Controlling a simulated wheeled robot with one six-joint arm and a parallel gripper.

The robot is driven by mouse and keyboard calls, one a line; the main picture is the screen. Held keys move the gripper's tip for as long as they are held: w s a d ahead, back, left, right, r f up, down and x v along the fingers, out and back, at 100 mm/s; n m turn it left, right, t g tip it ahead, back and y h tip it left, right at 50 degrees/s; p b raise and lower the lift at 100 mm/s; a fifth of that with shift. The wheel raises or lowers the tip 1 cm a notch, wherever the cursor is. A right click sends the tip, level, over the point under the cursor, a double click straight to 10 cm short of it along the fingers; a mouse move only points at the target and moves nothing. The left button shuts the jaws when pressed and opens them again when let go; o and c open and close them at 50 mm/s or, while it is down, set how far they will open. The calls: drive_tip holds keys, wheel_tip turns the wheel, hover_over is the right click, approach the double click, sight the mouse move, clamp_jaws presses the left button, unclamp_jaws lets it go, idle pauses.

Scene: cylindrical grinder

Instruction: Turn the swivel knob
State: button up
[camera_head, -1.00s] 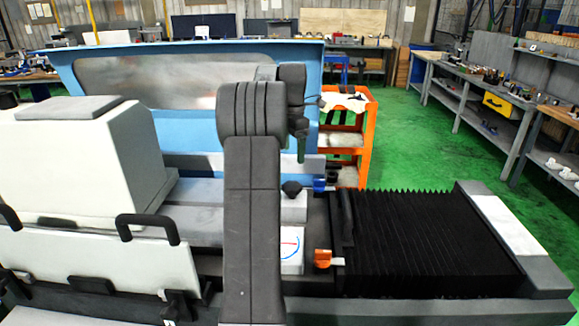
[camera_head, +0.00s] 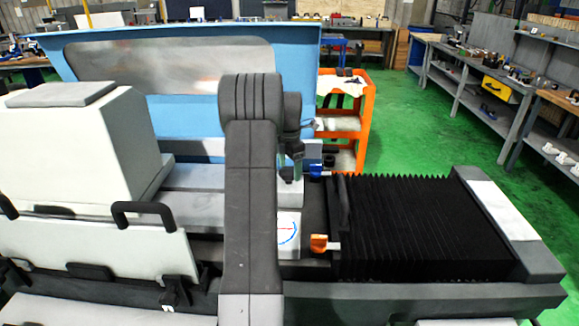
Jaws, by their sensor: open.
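My gripper (camera_head: 291,172) points down over the top of a white block (camera_head: 288,230) that has a round dial with a red line and a blue arc on its front. The gripper is open, and its fingers are small and partly hidden. A black knob sits on top of this block, which may be the swivel knob. My gripper's tips are at the knob and cover most of it. I cannot tell whether they touch it. My dark arm rises in front and hides the left part of the block.
An orange handle (camera_head: 319,243) and a blue handle (camera_head: 320,169) stand just right of the block. Black bellows (camera_head: 425,228) lie farther right. A pale machine housing (camera_head: 80,150) is at left, with a blue guard (camera_head: 300,70) behind. An orange cart (camera_head: 365,120) stands beyond.

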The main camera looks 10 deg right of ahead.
drive_tip(key=shift+f, duration=0.25)
drive_tip(key=c, duration=1)
